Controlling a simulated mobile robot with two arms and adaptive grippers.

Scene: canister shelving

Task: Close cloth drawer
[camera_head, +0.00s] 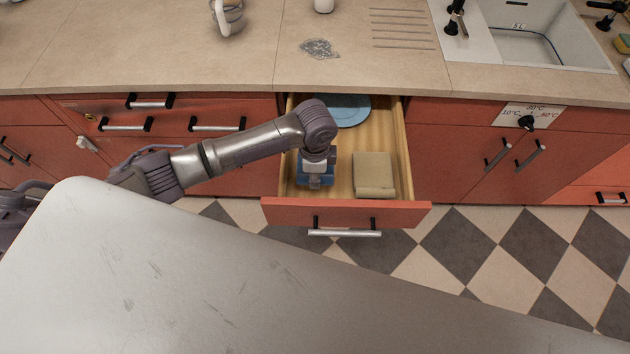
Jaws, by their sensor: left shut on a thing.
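The cloth drawer (290,214) is pulled out below the counter, with a red front and a horizontal metal handle (345,233). Inside it lie a folded beige cloth (374,172) on the right and a round light blue item (346,109) at the back. My left arm reaches in from the left over the drawer's side. My left gripper (314,180) points down inside the drawer's left part, shut on a small blue item (328,174). The wrist and fingers hide much of that item. My right gripper is out of view.
The counter (400,75) runs above the drawer, with a sink (545,40) at the right and a white mug (227,15) at the back. Shut red drawers (225,108) and cupboards flank the open drawer. Checkered floor is clear in front of it.

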